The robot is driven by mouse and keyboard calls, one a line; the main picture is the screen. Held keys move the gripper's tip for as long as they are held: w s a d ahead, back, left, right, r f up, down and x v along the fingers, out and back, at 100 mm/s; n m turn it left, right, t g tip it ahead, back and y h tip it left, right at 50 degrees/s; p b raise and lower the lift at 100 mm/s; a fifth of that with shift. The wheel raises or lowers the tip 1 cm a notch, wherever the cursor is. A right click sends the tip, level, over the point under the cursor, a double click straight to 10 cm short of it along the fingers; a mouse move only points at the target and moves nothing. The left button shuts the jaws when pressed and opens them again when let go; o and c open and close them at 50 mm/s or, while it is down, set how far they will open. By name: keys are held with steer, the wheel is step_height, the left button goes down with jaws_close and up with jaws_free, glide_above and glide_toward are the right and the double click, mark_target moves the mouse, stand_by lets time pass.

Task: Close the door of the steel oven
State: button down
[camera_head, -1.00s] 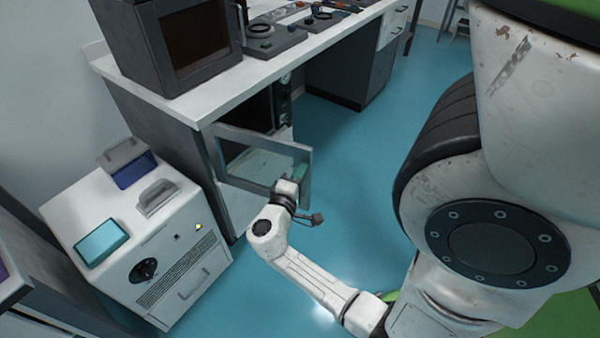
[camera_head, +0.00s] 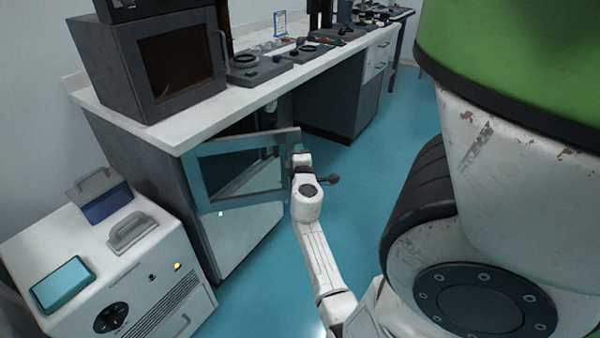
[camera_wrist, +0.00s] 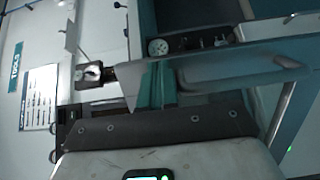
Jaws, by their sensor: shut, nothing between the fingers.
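The steel oven stands under the white bench, and its glass door with a grey steel frame (camera_head: 196,185) is partly open, its free edge out over the floor. My gripper (camera_head: 299,151) is at the door's free right edge, on the outer side; contact is hard to tell. In the wrist view, the teal fingers (camera_wrist: 155,86) of my gripper are together and empty, close to a grey panel edge (camera_wrist: 230,68) that looks like part of the door. The oven's inside is mostly hidden behind the door.
A dark oven (camera_head: 125,65) with a brown window sits on the bench (camera_head: 190,115). Blue floor (camera_head: 375,190) is clear right of the door. A drawer unit (camera_head: 345,105) supports the bench further back.

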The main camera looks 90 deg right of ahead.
steer(key=w+d+n+t+y+b, duration=0.1)
steer(key=w+d+n+t, duration=0.1)
steer(key=w+d, duration=0.3)
steer(key=w+d+n+t+y+b, duration=0.1)
steer(key=w+d+t, duration=0.3)
steer(key=d, duration=0.9)
steer(key=shift+w+d+n+t+b, duration=0.2)
steer(key=shift+w+n+t+b, duration=0.2)
steer(key=shift+w+n+b, duration=0.3)
steer(key=shift+s+a, duration=0.1)
steer(key=shift+s, duration=0.05)
